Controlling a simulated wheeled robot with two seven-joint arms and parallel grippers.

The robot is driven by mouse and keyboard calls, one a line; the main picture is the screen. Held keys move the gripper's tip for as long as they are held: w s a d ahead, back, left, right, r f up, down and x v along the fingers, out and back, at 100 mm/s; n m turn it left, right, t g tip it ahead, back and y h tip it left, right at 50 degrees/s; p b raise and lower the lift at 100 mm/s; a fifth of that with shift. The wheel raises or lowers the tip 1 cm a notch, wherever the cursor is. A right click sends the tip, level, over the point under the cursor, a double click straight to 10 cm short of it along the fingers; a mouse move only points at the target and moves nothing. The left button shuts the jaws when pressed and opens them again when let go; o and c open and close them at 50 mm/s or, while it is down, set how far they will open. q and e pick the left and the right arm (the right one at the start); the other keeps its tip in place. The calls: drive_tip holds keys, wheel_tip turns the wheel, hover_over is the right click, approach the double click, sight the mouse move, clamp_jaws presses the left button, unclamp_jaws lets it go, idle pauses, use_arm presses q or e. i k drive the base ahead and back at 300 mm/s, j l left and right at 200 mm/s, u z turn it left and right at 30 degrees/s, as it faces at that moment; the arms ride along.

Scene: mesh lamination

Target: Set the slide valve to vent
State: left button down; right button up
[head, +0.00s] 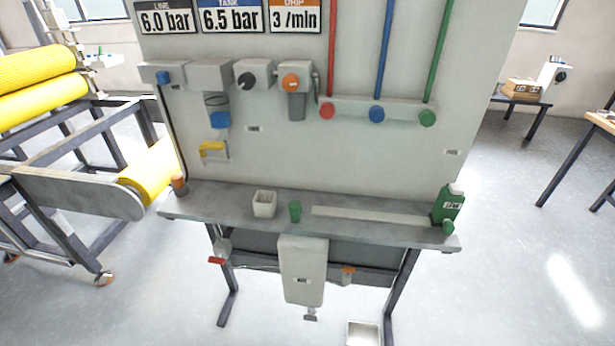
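Neither of my grippers is in view. No part is labelled legibly as the slide valve. At the left end of the row of units on the grey panel, a grey block (150,70) carries a small blue piece (163,78) on its front; this may be the slide valve, but I cannot tell its position. To its right are a grey unit (211,74) with a blue-bottomed bowl (220,119) below, a black knob (246,80) and an orange knob (291,81) over a grey bowl (296,107). The displays above read LINE 6.0 bar, TANK 6.5 bar and DRIP 3/min.
Red (327,111), blue (377,114) and green (428,118) knobs end coloured pipes. A yellow handle (212,147) hangs lower left. A white tank (302,268) hangs below.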

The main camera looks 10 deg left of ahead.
sight(163, 78)
drive_tip(key=j+u, duration=0.1)
drive_tip(key=u, duration=0.25)
drive_tip(key=j+u, duration=0.1)
drive_tip(key=u, duration=0.25)
drive_tip(key=j+u, duration=0.1)
drive_tip(key=u, duration=0.25)
